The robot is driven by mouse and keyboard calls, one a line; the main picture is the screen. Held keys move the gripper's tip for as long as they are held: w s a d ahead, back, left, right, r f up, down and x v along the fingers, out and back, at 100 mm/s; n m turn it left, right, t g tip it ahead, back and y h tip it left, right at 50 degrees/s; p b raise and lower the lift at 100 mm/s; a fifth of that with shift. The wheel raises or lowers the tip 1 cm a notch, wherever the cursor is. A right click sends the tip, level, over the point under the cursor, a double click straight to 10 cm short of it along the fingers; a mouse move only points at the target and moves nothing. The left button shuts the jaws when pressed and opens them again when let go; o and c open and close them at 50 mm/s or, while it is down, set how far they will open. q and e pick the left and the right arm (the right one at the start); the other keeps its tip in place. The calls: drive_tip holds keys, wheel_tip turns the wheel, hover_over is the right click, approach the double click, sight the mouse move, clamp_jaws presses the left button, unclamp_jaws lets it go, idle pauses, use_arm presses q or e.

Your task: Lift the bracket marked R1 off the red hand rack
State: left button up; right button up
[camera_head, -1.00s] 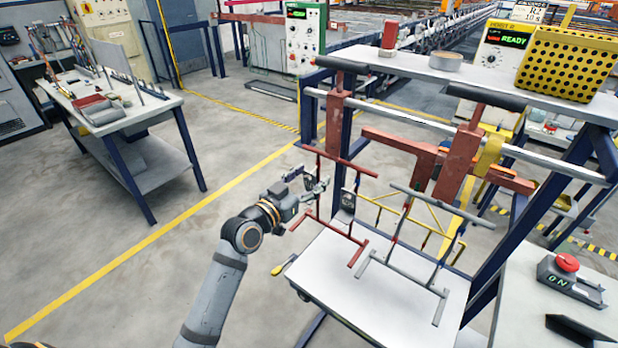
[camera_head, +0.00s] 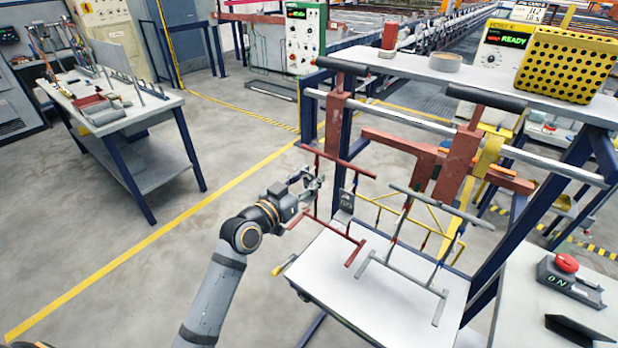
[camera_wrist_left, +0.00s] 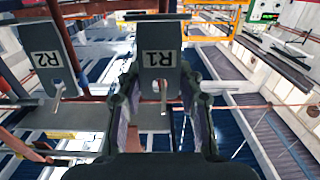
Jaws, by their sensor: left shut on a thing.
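The bracket marked R1 (camera_wrist_left: 159,60) is a grey plate with a hooked end, between the two fingers of my left gripper (camera_head: 315,183) in the left wrist view. That gripper is shut on it, beside the left upright of the red hand rack (camera_head: 343,161). In the head view R1 is hard to make out at the fingers. I cannot tell whether its hook touches the rack. A second bracket, marked R2 (camera_wrist_left: 46,60), is left of R1 in the wrist view, apart from the fingers. It also shows in the head view (camera_head: 346,200). My right gripper is not in view.
A grey rack (camera_head: 400,270) and a yellow rack (camera_head: 420,205) stand close on the right. A white shelf (camera_head: 385,305) lies below. A stand with a pale rail (camera_head: 400,118) is behind.

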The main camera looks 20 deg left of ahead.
use_arm(q)
drive_tip(key=shift+s+a+r, duration=0.1)
drive_tip(key=shift+s+r, duration=0.1)
drive_tip(key=shift+r, duration=0.15)
drive_tip(key=shift+s+r+p, duration=0.1)
drive_tip(key=shift+p, duration=0.2)
drive_tip(key=shift+s+a+r, duration=0.15)
drive_tip(key=shift+s+r, duration=0.1)
drive_tip(key=shift+s, duration=0.15)
